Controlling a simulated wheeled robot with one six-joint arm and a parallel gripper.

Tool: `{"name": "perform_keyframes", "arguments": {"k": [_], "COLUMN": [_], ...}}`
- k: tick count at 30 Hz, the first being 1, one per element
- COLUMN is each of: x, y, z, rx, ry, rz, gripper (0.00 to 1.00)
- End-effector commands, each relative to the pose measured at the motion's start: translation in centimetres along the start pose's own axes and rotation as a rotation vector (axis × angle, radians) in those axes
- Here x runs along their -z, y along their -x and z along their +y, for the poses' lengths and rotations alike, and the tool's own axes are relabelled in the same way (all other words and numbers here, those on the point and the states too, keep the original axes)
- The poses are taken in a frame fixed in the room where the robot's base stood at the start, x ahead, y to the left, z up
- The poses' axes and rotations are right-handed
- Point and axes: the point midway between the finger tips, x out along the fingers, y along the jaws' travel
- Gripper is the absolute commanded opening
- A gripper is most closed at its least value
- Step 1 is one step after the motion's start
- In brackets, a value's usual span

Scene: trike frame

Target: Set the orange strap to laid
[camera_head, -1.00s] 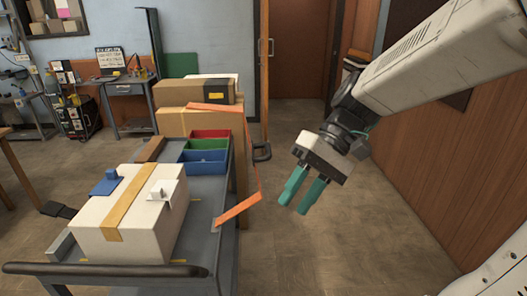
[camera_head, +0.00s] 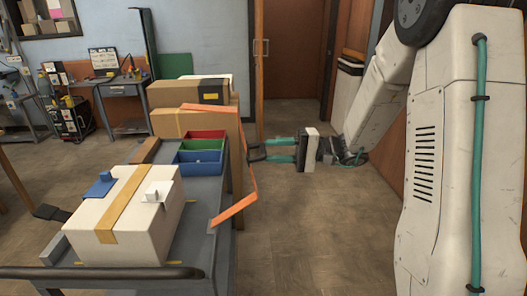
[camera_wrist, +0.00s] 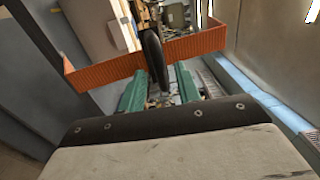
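The orange strap (camera_head: 247,188) runs from the cardboard boxes at the back of the cart, bows out past the cart's right side, and comes back to the cart's edge. A black loop handle (camera_head: 257,153) sticks out from its middle. In the wrist view the strap (camera_wrist: 95,70) crosses the upper part, with the black handle (camera_wrist: 155,55) in front of it. My gripper (camera_head: 266,150) points left at the handle. Its teal fingers are apart, and in the wrist view the handle lies between and just beyond the fingertips (camera_wrist: 160,80). Contact cannot be made out.
The grey cart (camera_head: 197,225) carries a white taped box (camera_head: 150,215), red, green and blue bins (camera_head: 202,157), and cardboard boxes (camera_head: 170,124). A workbench (camera_head: 122,92) stands behind on the left. Floor to the cart's right is clear up to the wood-panelled wall.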

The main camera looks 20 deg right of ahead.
Motion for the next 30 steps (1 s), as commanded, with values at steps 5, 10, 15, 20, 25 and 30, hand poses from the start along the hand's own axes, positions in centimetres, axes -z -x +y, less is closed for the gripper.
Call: {"name": "perform_keyframes", "arguments": {"k": [5,10,15,20,25,30], "x": [-0.1,0.0,0.0,0.0,0.0,0.2], "y": [-2.4,-3.3,-3.3,-3.3,-3.3,-3.1], "z": [0.0,0.0,0.0,0.0,0.0,-0.3], "rx": [-0.001,-0.001,-0.001,-0.001,-0.002,-0.018], "ry": [0.0,-0.001,-0.001,-0.001,-0.001,0.0], "rz": [-0.004,-0.001,-0.001,-0.001,-0.001,0.009], "gripper": [0.33,0.33,0.33,0.05,0.0,0.0]}}
